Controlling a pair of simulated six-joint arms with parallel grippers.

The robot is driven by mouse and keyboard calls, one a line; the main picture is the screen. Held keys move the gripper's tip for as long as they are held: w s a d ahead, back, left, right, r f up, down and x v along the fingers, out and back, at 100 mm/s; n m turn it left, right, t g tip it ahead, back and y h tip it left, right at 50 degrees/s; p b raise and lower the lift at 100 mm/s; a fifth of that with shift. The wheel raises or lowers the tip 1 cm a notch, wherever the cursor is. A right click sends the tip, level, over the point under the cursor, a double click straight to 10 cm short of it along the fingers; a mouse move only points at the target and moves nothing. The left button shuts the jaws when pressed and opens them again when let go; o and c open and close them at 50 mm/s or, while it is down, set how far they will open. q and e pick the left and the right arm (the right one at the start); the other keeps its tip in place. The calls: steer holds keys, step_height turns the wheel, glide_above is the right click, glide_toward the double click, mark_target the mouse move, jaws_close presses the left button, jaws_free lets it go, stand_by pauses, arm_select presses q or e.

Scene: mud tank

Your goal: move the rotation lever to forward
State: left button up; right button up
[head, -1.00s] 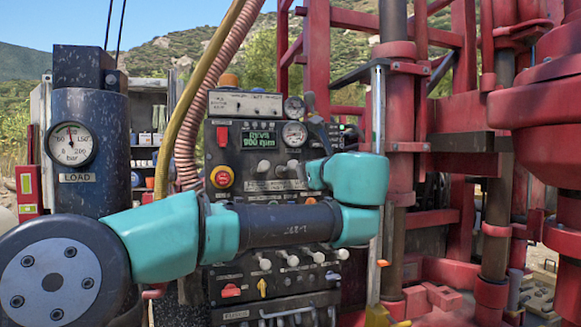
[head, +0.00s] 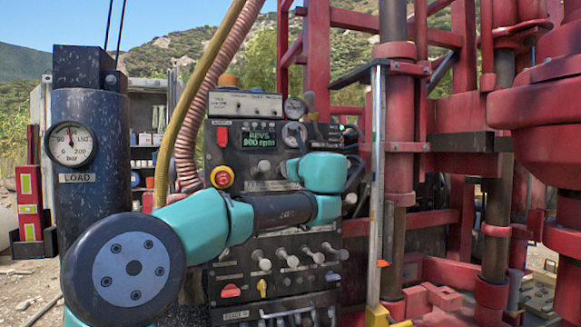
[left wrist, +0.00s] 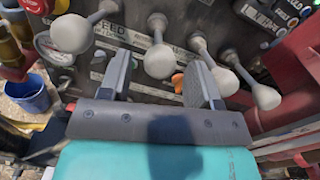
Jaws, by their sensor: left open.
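The black control panel (head: 235,210) carries several grey ball-ended levers. My left arm crosses in front of it in the head view, and its gripper is hidden behind the teal wrist. In the left wrist view my left gripper (left wrist: 159,64) is open and empty, its fingers pointing at the panel. One lever knob (left wrist: 158,62) shows between the fingertips; I cannot tell how deep it sits. Another knob (left wrist: 70,33) is left of the fingers, and two more (left wrist: 225,81) are to the right. A label there reads "FEED"; I cannot read which lever is rotation. My right gripper is out of view.
A lower row of levers (head: 292,261) sits under my arm. A red stop button (head: 222,177) is on the panel's left side. Hoses (head: 186,140) run down left of the panel. The red rig frame (head: 400,170) stands close on the right.

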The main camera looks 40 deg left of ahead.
arm_select(q)
steer(key=shift+x, duration=2.35)
jaws_close()
